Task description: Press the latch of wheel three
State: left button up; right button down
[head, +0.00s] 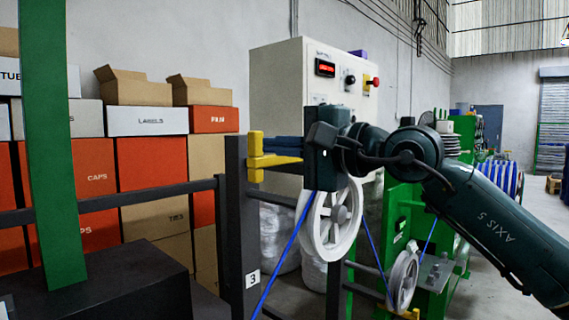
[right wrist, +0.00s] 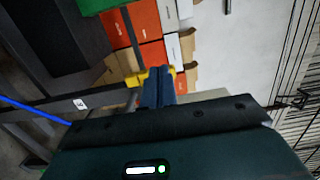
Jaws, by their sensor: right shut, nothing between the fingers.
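The yellow latch (head: 256,160) sits on top of the dark post (head: 236,205), which bears a "3" label (head: 252,279). Its bar points right, towards my gripper. The white spoked wheel (head: 332,228) hangs to the right of the post, with the blue cable (head: 287,253) running by it. My right gripper (head: 310,150) is shut and empty, at the right end of the latch bar. In the right wrist view the shut fingers (right wrist: 158,82) overlap the yellow latch (right wrist: 133,80); I cannot tell whether they touch it. My left gripper is out of view.
A second, smaller wheel (head: 403,280) stands lower right by a green machine (head: 400,215). A pale control cabinet (head: 277,85) stands behind the latch. Stacked boxes (head: 150,170) line the wall at left, behind a dark rail (head: 150,192). A green post (head: 48,150) rises at far left.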

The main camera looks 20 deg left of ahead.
pick_arm(q)
jog(key=b, duration=0.1)
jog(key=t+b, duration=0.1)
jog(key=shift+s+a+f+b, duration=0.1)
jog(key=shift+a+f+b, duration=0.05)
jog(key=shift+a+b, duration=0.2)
pick_arm(e)
jog(key=s+d, duration=0.2)
jog(key=s, duration=0.6)
jog(key=shift+s+d, duration=0.2)
jog(key=shift+s, duration=0.15)
